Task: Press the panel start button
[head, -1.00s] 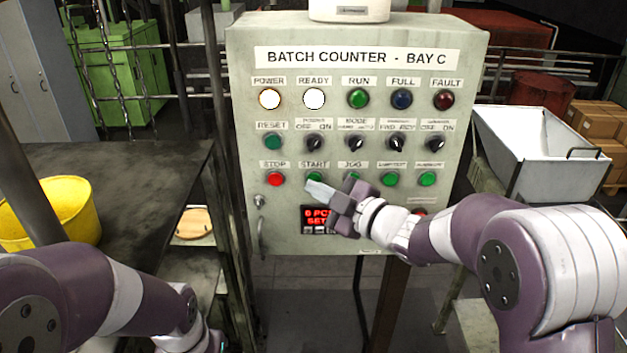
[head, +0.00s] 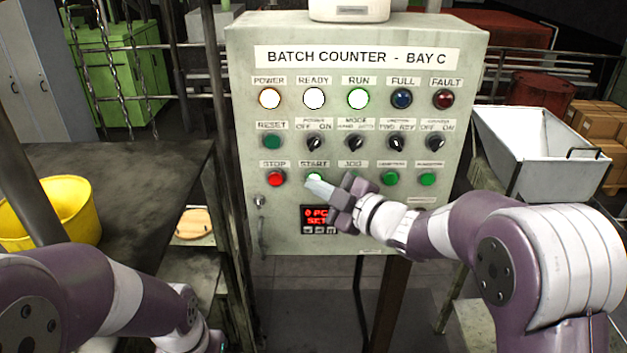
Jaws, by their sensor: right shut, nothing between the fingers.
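The grey panel (head: 350,228) labelled BATCH COUNTER - BAY C stands upright ahead of me. Its START button (head: 315,177) glows green in the bottom button row, between the red STOP button (head: 275,178) and the JOG button, which my gripper partly hides. My right gripper (head: 312,185) is shut and empty, its tips at the lower edge of the START button; whether they touch it I cannot tell. The POWER lamp (head: 269,98), READY lamp (head: 314,98) and RUN lamp (head: 358,98) are lit. My left arm shows at lower left, but its gripper is out of view.
A red digital display (head: 317,216) sits just below my right gripper. A dark table (head: 130,165) with a yellow bucket (head: 65,215) is on the left. A white hopper (head: 540,150) stands right of the panel.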

